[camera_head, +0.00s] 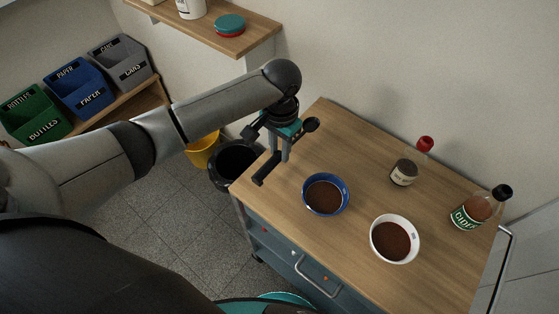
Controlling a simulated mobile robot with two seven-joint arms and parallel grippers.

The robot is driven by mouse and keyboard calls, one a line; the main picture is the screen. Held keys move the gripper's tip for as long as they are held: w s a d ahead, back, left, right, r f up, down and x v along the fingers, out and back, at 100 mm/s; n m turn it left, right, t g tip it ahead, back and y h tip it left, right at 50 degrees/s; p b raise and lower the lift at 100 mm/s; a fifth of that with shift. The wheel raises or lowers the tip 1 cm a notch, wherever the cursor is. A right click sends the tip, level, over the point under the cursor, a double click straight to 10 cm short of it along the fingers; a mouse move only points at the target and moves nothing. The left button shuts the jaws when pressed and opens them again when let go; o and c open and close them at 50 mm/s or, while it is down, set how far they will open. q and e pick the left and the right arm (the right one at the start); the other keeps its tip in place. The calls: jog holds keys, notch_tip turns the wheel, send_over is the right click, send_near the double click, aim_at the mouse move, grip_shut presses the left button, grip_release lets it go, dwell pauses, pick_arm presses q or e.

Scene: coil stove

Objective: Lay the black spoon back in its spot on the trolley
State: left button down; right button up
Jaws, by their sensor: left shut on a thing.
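My left gripper (284,155) comes in from the left and is shut on the black spoon (266,169). It holds the spoon above the left back part of the wooden trolley top (325,125). One end of the spoon points toward the trolley's left edge; the fingers partly hide its middle. I cannot tell the exact height of the spoon above the wood. My right gripper is not in view.
On the trolley stand a blue bowl (325,209) and a white bowl (404,255), both with brown contents. A red-topped jar (404,174) and a cider bottle (467,215) stand at the right. A black bin (222,176) is beside the trolley. A shelf (250,36) hangs behind.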

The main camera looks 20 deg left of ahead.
aim_at(280, 153)
pick_arm(q)
jog(key=shift+f+b, duration=0.45)
jog(key=shift+f, duration=1.85)
jog(key=shift+f, duration=0.1)
jog(key=c, duration=0.6)
grip_release()
jog(key=shift+c, duration=0.2)
notch_tip(280, 153, up, 12)
jog(key=shift+d+r+p, duration=0.1)
jog(key=shift+r+p, duration=0.05)
jog(key=shift+p, duration=1.05)
